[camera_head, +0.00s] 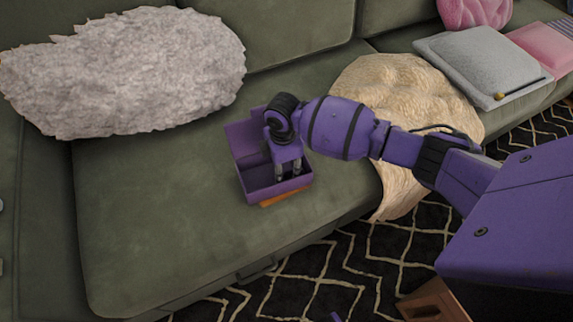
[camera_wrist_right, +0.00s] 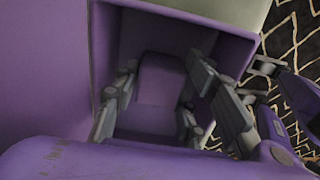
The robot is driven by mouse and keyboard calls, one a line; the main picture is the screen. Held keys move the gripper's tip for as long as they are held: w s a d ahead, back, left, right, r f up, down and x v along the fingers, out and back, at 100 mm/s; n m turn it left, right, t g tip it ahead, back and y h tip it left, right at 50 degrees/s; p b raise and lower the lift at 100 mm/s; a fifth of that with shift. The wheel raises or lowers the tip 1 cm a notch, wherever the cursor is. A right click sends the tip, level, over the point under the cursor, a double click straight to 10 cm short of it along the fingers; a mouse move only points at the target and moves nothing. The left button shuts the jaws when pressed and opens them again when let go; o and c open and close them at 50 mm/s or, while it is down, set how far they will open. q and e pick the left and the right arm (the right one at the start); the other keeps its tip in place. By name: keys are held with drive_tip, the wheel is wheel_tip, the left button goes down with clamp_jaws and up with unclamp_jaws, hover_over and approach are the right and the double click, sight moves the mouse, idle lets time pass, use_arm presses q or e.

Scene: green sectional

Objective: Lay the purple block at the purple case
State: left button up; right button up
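The purple case (camera_head: 262,189) stands open on the seat of the green sofa, with its lid raised at the back left. In the right wrist view its inner wall (camera_wrist_right: 232,50) surrounds the view of the fingers. My right gripper (camera_head: 288,172) points down into the case, its two fingers apart. In the right wrist view, the purple block (camera_wrist_right: 160,78) shows between and beyond the spread fingertips, inside the case. I see no clear grip on it. In the head view the block is not distinguishable from the case.
An orange-brown flat item (camera_head: 285,198) shows under the case's front edge. A fluffy grey cushion (camera_head: 125,75) lies at the left and a cream throw (camera_head: 395,90) at the right. The seat (camera_head: 165,215) left of the case is clear. A patterned rug (camera_head: 335,265) lies below.

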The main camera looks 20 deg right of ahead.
sight(284, 166)
use_arm(q)
drive_tip(key=shift+w, duration=0.1)
drive_tip(key=r+p, duration=0.1)
drive_tip(key=w+r+p, duration=0.1)
drive_tip(key=p, duration=0.1)
drive_tip(key=shift+d+r, duration=0.15)
drive_tip(key=shift+r, duration=0.15)
use_arm(e)
wheel_tip(284, 166, up, 12)
drive_tip(key=shift+r, duration=0.2)
use_arm(q)
drive_tip(key=shift+w, duration=0.1)
drive_tip(key=shift+s, duration=0.3)
idle(0.4)
use_arm(e)
drive_tip(key=shift+c, duration=0.2)
